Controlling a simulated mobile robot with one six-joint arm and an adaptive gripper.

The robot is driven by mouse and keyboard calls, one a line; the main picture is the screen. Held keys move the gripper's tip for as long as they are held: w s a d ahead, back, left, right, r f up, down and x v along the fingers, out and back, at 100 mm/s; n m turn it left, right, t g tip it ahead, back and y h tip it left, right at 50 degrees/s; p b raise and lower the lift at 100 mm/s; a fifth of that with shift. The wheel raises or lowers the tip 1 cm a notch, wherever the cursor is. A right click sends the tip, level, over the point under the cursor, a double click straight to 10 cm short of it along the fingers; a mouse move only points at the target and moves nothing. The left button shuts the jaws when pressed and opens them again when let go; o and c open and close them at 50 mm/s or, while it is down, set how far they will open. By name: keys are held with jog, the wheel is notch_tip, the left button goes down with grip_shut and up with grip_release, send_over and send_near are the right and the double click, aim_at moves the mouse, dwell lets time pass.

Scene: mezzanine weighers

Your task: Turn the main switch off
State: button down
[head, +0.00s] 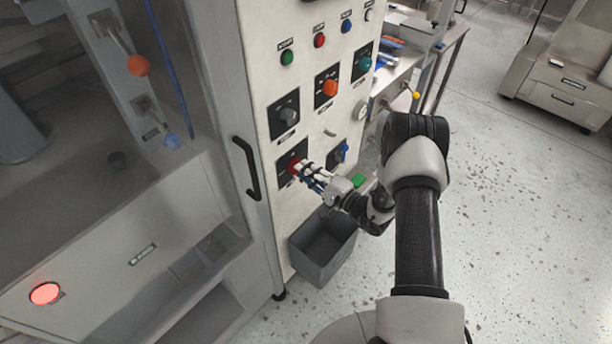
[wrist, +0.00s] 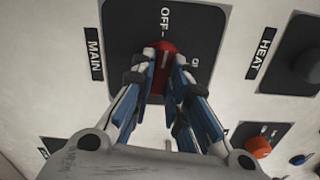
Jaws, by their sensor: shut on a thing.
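The main switch is a red rotary knob (wrist: 164,50) on a dark square plate (wrist: 130,22), next to a MAIN label. In the wrist view OFF is printed above the knob and ON to its right. A pale line shows on the knob, but I cannot tell for sure which mark it points to. My gripper (wrist: 163,88) is shut on the knob, one finger on each side, hiding its lower part. In the head view the knob (head: 292,165) sits low on the white panel, with my gripper (head: 301,171) at it from the right.
Near it on the panel are a grey knob (head: 289,115) labelled HEAT, an orange knob (head: 330,88), a teal knob (head: 365,64) and a blue switch (head: 344,152). A grey bin (head: 322,262) is below my gripper. A black door handle (head: 246,168) is left.

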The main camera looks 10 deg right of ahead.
jog(key=shift+n+b, duration=0.5)
jog(key=shift+n, duration=0.3)
jog(key=c, duration=1.6)
grip_release()
jog(key=shift+o, duration=0.2)
jog(key=v, duration=1.2)
